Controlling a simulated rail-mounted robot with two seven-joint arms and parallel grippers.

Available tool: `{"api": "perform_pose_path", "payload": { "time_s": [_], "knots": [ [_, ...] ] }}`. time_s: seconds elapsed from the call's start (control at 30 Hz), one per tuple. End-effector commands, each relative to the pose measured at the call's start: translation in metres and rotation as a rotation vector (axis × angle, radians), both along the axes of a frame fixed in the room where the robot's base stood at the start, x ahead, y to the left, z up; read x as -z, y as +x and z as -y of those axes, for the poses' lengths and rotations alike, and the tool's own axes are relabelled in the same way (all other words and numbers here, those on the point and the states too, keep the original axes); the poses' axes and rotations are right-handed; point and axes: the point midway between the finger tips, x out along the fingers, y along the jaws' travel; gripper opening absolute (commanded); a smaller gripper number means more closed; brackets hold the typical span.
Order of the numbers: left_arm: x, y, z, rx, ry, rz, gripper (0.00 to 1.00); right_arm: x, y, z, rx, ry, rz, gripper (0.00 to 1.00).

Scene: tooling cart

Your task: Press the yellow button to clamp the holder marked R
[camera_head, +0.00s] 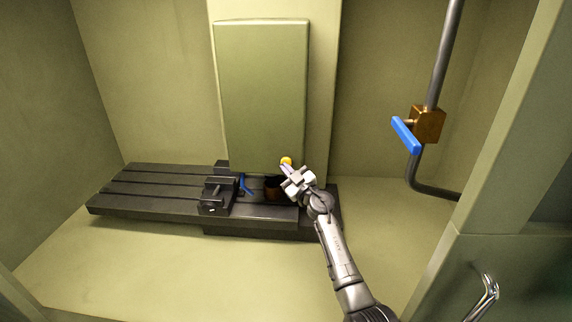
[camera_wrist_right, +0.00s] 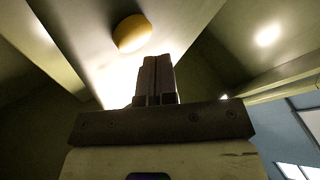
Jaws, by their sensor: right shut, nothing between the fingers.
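The yellow button (camera_head: 286,160) is a small round knob at the lower right of the green upright housing (camera_head: 263,95). It also shows in the right wrist view (camera_wrist_right: 132,33), above and slightly left of my fingertips. My right gripper (camera_head: 287,171) is shut and empty, its tips just below the button in the head view. Contact cannot be told. A dark brown round part (camera_head: 273,188), partly hidden by my gripper, sits below the housing. No R mark is readable, so I cannot tell whether it is the holder. My left gripper is not in view.
A black slotted table (camera_head: 150,190) carries a black vise-like block (camera_head: 213,196) and a blue part (camera_head: 245,185). At right, a pipe (camera_head: 443,60) has a brass valve (camera_head: 427,124) with a blue lever (camera_head: 406,136). The floor in front is clear left of my arm.

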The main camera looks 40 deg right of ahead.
Motion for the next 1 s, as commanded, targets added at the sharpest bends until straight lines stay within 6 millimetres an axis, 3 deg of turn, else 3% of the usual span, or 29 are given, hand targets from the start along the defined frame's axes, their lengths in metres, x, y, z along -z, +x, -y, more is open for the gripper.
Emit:
{"api": "perform_pose_path", "payload": {
  "time_s": [1.0],
  "knots": [
    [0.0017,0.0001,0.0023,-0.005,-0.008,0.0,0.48,0.0,0.0063,0.0063,0.0,-0.001,0.0,0.0]
  ]
}}
